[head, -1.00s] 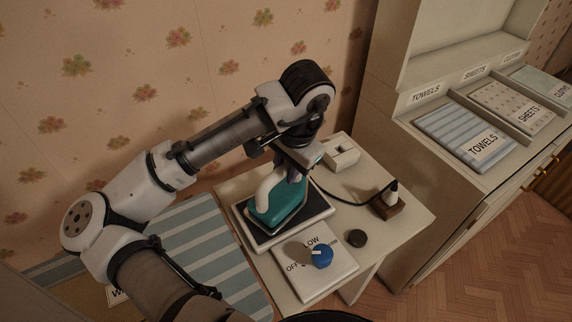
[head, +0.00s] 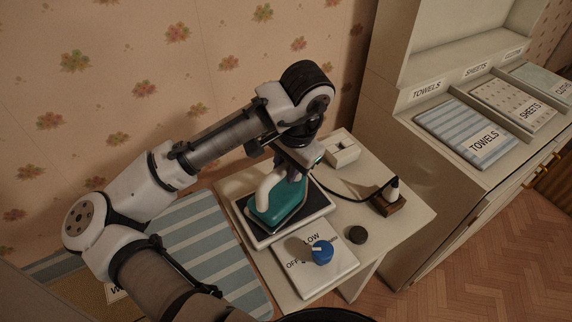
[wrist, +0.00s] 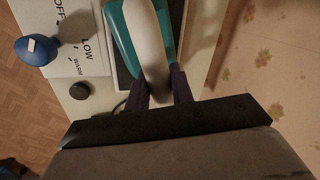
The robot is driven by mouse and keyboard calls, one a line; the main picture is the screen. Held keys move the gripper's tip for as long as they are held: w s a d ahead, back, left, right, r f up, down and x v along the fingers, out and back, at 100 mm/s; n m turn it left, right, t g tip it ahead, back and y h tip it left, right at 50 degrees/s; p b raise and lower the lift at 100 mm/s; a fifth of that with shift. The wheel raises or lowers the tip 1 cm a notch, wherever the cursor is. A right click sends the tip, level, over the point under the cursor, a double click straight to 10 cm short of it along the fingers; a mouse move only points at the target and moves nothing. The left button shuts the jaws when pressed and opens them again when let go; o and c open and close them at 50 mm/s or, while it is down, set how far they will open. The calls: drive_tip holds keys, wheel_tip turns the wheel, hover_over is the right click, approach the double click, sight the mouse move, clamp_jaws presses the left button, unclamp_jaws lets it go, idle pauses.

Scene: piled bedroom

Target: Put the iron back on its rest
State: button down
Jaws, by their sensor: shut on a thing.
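The iron (head: 276,208) has a teal body and a white handle. In the head view it sits over the dark pad of its rest (head: 249,239), a white-edged tray on the small table. It looks level; whether its sole touches the pad is hard to tell. My gripper (head: 290,172) comes down from above and is shut on the iron's handle. In the wrist view the white handle (wrist: 147,45) runs between my dark fingers (wrist: 160,92). My gripper hides part of the handle in the head view.
A panel with a blue knob (head: 322,252) lies in front of the rest. A dark round cap (head: 357,235), a plug on a brown block (head: 387,207) with a black cord, and a white box (head: 341,152) are to the right. A striped ironing board (head: 205,240) is left.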

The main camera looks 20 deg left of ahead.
sight(292, 190)
drive_tip(key=shift+f, duration=0.4)
drive_tip(key=c, duration=1.1)
unclamp_jaws()
drive_tip(key=shift+r, duration=0.1)
drive_tip(key=r+p, duration=0.2)
drive_tip(key=d+r+p, duration=0.1)
drive_tip(key=r+p, duration=0.2)
drive_tip(key=shift+s+r, duration=0.1)
drive_tip(key=shift+s, duration=0.1)
drive_tip(key=shift+s+d+r+p, duration=0.15)
drive_tip(key=shift+r+p, duration=0.25)
drive_tip(key=shift+r, duration=0.25)
drive_tip(key=shift+w+d+r+p, duration=0.1)
drive_tip(key=shift+r+p, duration=0.3)
drive_tip(key=shift+r, duration=0.2)
